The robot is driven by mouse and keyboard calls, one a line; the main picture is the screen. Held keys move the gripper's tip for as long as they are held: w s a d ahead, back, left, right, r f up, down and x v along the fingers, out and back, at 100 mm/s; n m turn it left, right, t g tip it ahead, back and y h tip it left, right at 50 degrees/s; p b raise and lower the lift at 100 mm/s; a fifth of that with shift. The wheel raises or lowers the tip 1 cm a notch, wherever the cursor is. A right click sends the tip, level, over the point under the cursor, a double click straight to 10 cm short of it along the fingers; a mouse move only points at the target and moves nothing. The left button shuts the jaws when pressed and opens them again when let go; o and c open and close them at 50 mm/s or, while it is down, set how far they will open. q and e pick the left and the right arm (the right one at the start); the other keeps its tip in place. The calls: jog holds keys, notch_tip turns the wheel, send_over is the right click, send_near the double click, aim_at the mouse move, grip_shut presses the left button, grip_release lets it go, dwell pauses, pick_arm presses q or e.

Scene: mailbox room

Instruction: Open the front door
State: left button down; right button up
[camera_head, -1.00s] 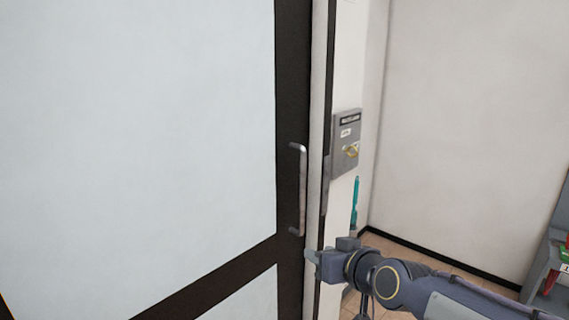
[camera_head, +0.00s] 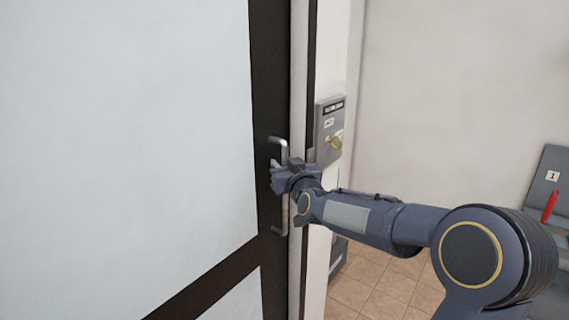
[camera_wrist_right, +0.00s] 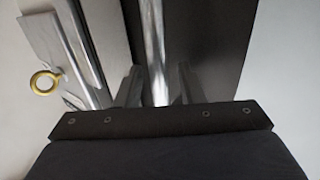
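The front door (camera_head: 120,130) has large pale panels and a dark frame, and it looks shut. Its upright silver bar handle (camera_head: 284,214) is on the dark strip near the door's right edge. My right gripper (camera_head: 277,175) is at the middle of the handle and hides part of it. In the right wrist view the handle (camera_wrist_right: 153,50) runs between the two fingers of the right gripper (camera_wrist_right: 156,88). The fingers look spread on either side of the bar, with small gaps visible. My left gripper is out of view.
A grey wall box (camera_head: 328,130) with a yellow ring or knob is just right of the door frame, close to my right wrist. A grey piece with a red item (camera_head: 550,206) stands at the far right. Tiled floor (camera_head: 375,290) shows below my arm.

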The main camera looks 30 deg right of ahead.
jog(key=shift+w, duration=0.1)
grip_shut()
jog(key=shift+a+f, duration=0.1)
dwell(0.3)
